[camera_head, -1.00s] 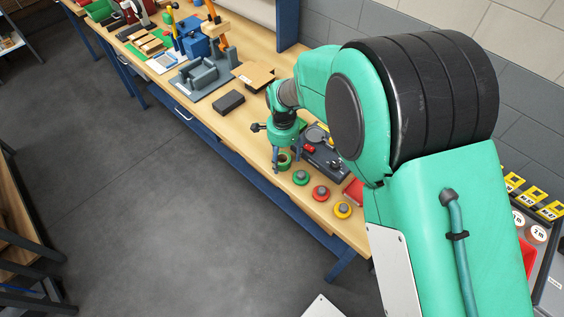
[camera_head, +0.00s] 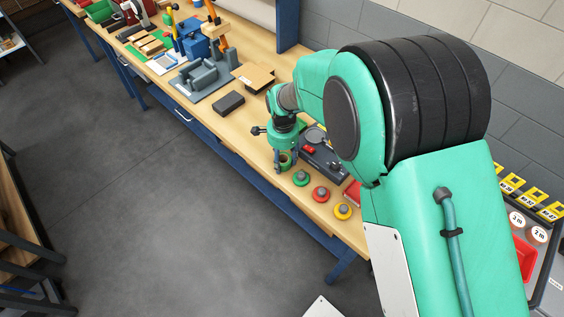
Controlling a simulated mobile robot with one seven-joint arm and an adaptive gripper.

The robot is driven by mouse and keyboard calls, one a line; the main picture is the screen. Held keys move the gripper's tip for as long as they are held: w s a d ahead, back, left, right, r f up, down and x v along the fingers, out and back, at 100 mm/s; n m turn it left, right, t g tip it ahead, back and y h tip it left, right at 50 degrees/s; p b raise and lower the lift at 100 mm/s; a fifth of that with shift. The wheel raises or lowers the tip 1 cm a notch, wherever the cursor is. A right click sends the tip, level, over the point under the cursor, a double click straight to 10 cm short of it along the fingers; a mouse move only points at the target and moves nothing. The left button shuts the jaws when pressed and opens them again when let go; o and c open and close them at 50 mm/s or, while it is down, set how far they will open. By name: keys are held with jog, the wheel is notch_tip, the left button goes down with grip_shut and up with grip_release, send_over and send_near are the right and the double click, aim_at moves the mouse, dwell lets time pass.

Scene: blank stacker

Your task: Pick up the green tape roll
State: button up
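A green tape roll (camera_head: 285,159) with a hollow middle sits near the front edge of the wooden workbench. My gripper (camera_head: 286,160) points down over it, with its fingers apart on the left and right of the roll. The fingers hide part of the roll. At this size I cannot tell whether the fingers touch the roll or whether it is off the bench.
A green disc (camera_head: 301,178), a red disc (camera_head: 320,194) and a yellow disc (camera_head: 343,211), each with a grey centre, lie to the right. A dark device (camera_head: 325,160) stands behind. A black block (camera_head: 229,103) lies to the left on the workbench (camera_head: 235,133).

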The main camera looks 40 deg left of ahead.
aim_at(283, 155)
jog(key=shift+r, duration=0.1)
jog(key=shift+r, duration=0.85)
jog(key=shift+s+d+r+p, duration=0.15)
jog(key=shift+r+p, duration=0.35)
jog(key=shift+r, duration=0.45)
jog(key=s+d, duration=0.3)
jog(key=d, duration=0.1)
jog(key=s+d+p, duration=0.1)
jog(key=s+d, duration=0.1)
jog(key=d, duration=0.2)
jog(key=s+d+r, duration=0.1)
jog(key=s+d, duration=0.2)
jog(key=d, duration=0.2)
jog(key=shift+s+r, duration=0.1)
jog(key=shift+s, duration=0.2)
